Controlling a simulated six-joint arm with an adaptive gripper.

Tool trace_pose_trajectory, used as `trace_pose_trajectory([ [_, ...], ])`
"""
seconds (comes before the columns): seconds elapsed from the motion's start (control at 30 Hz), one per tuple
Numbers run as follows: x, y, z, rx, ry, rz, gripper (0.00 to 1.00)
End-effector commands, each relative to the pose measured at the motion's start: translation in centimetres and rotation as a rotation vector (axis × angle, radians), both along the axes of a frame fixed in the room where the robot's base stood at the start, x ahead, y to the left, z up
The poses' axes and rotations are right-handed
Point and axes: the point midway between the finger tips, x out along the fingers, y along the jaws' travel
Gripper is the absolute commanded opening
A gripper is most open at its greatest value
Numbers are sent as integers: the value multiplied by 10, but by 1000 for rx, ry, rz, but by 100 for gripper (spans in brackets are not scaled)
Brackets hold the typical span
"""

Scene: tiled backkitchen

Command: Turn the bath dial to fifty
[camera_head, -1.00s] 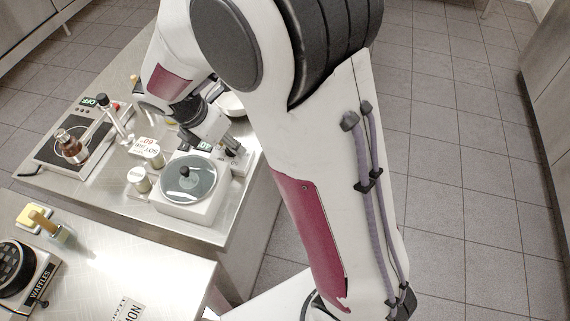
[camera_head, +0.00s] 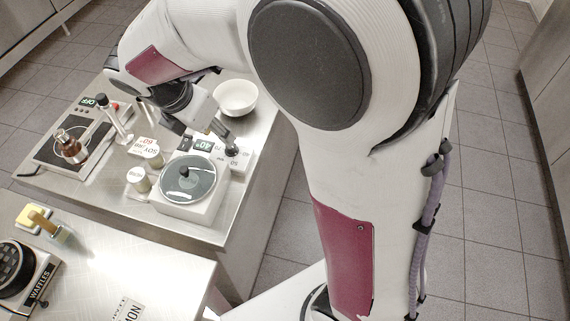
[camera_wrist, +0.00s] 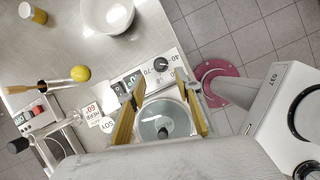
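The bath (camera_head: 188,205) is a white box with a round glass lid (camera_head: 186,180) and a black lid knob. At its back right corner is a panel with a black dial (camera_head: 232,151). The dial also shows in the wrist view (camera_wrist: 161,65), beside a printed 70. The bath's small display (camera_head: 205,144) reads 40° in green. My gripper (camera_head: 204,134) is open and empty just above the panel. In the wrist view its two yellowish fingers (camera_wrist: 161,88) stand apart, and the dial shows beyond their tips, apart from them. The dial's pointer is too small to read.
A white bowl (camera_head: 235,98) stands behind the panel. Two small labelled jars (camera_head: 138,180) stand left of the bath. A hotplate (camera_head: 72,142) with a brown flask and an OFF display is farther left. A waffle iron (camera_head: 22,275) is on the near counter.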

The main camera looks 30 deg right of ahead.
Motion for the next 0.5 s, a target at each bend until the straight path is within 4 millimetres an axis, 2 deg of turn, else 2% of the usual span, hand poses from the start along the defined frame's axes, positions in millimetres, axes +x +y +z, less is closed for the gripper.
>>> trace_pose_trajectory([
  [0.5, -13, 4, -10, 80, -54, -273, 34],
])
